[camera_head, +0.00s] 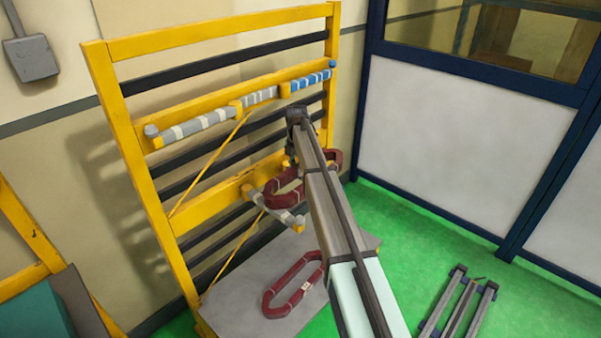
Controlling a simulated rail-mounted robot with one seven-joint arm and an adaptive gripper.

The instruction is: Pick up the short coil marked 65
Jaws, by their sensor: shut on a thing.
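A dark red coil (283,198) is at the lower peg of the yellow rack, partly hidden behind my arm. My gripper (290,160) is at this coil's upper side and shut on it; its fingers are mostly hidden by the arm. I cannot tell whether the coil rests on the peg. A second dark red coil (290,285) lies flat on the grey shelf, with a small pale label. No number can be read on either coil.
The yellow rack (150,185) has dark crossbars and wrapped grey and blue arms (205,121) higher up. A grey shelf (240,290) juts out at its foot. A white-panelled partition (455,135) stands right. Green floor (425,235) is open between, with a dark frame (460,305) on it.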

